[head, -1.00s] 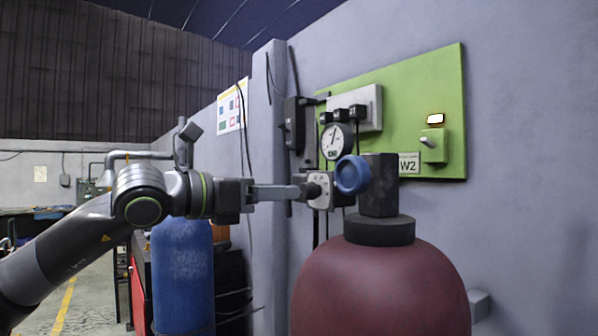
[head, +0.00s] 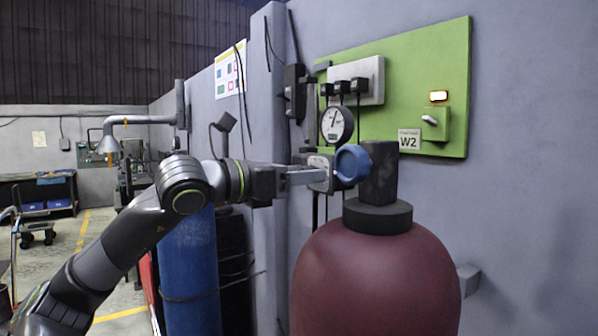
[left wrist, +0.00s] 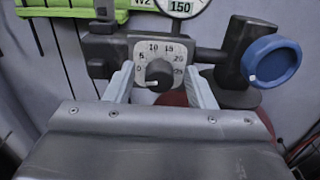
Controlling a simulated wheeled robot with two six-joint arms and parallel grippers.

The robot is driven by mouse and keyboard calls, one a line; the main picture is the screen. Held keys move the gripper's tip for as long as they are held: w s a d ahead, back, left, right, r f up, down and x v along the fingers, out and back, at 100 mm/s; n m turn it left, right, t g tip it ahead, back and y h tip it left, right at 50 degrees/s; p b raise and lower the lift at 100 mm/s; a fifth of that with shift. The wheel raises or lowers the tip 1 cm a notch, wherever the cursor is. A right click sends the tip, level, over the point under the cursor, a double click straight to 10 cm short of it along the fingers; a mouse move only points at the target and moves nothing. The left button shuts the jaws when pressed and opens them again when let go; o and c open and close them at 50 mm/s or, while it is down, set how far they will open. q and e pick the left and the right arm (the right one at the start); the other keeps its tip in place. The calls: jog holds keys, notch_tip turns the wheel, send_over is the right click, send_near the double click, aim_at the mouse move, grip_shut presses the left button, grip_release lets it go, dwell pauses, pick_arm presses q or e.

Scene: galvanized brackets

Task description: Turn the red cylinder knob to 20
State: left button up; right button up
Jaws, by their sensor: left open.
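The black knob (left wrist: 159,74) sits on a light dial plate (left wrist: 143,50) marked 0 to 25. Its pale mark points to the lower left, near the 0. The dial plate also shows partly in the head view (head: 318,161), where my gripper hides most of the knob. The dark red cylinder (head: 375,275) stands below, with a blue handwheel (head: 352,166) on its valve. My left gripper (head: 322,177) is open. In the left wrist view its two fingers (left wrist: 160,88) stand on either side of the knob, apart from it. My right gripper is out of view.
A round gauge (head: 336,125) and a green panel (head: 450,80) with a W2 label are on the wall behind. A blue cylinder (head: 190,275) stands to the left behind my arm. The wall right of the red cylinder is mostly bare.

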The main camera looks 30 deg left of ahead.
pick_arm(q)
jog(key=c, duration=1)
jog(key=shift+o, duration=0.2)
